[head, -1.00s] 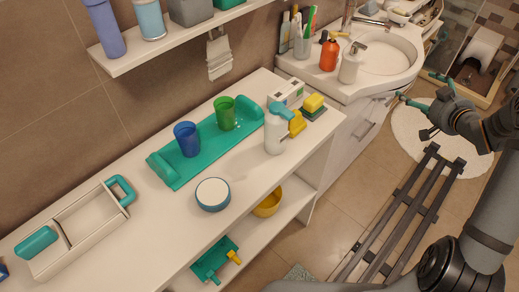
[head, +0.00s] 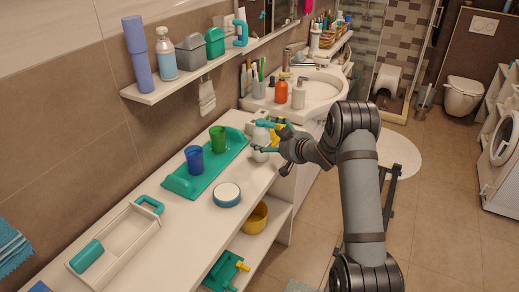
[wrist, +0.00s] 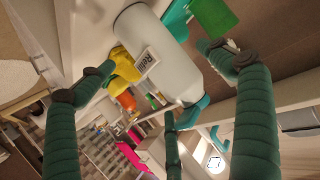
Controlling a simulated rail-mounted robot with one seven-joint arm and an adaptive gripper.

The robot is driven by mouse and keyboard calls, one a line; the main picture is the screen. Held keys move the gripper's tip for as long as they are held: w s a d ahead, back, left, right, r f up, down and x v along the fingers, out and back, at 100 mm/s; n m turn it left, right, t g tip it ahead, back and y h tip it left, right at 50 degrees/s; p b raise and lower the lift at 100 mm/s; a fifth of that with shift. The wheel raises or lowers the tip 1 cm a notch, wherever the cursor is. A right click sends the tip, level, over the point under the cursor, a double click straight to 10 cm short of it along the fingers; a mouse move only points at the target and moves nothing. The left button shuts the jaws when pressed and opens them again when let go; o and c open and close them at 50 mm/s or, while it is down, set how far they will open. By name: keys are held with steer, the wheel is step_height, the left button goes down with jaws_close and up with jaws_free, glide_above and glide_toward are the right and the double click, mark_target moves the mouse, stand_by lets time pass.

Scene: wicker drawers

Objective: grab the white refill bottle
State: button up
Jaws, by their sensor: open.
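The white refill bottle (head: 260,137) stands at the far end of the white counter and is partly hidden by my gripper in the head view. In the wrist view, the bottle (wrist: 158,42) shows a "Refill" label and a teal top. A yellow part (wrist: 125,66) shows beside it; I cannot tell if it is attached. My gripper (head: 264,137) is open at the bottle, with fingers spread to either side of its body. In the wrist view, the gripper's fingertips (wrist: 158,64) flank the bottle with visible gaps. Contact is not clear.
A teal tray (head: 178,184) holds a blue cup (head: 195,160) and a green cup (head: 217,139), close to the bottle. A round white-topped container (head: 227,194) and a white caddy (head: 130,235) stand nearer. A wall shelf (head: 150,96) hangs above. The sink (head: 322,88) lies beyond.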

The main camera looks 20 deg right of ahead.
steer(key=p+x, duration=0.1)
steer(key=x, duration=0.3)
steer(key=shift+f, duration=0.25)
steer(key=shift+c, duration=0.7)
steer(key=shift+a, duration=0.1)
steer(key=c, duration=1.3)
